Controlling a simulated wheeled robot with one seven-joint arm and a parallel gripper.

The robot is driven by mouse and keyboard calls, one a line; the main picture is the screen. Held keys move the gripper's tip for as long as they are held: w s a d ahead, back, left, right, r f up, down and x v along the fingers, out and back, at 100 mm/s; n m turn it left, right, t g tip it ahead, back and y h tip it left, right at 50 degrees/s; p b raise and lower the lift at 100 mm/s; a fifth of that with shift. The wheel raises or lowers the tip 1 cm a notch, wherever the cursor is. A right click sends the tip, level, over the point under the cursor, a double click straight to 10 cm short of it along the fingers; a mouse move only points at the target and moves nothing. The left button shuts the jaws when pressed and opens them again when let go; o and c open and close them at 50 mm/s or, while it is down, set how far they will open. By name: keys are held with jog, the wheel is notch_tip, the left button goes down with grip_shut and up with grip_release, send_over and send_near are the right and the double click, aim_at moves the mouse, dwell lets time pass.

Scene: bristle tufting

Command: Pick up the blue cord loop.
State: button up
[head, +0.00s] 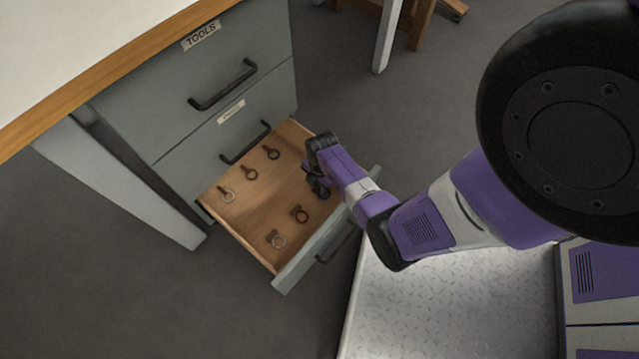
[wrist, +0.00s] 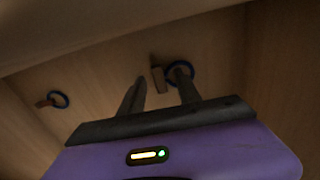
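In the wrist view a blue cord loop (wrist: 181,73) with a brown tab (wrist: 158,79) lies on the wooden drawer floor, near the fingertips. The right finger overlaps part of the loop; the tab shows between the fingers. A second blue loop (wrist: 58,99) with a brown tab lies farther left. My gripper (wrist: 160,84) is open, its two fingers apart, with nothing visibly held. In the head view my gripper (head: 318,186) reaches down into the right side of the open drawer and hides what lies under it. I cannot tell whether the fingers touch the loop.
The open drawer (head: 250,217) holds several other small loops with tabs, among them a pale one (head: 227,195), a grey one (head: 278,241) and a dark one (head: 300,215). Its front panel (head: 300,268) and side walls bound the space. Closed drawers (head: 215,75) stand above.

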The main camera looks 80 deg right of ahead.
grip_shut()
jog(key=shift+r, duration=0.15)
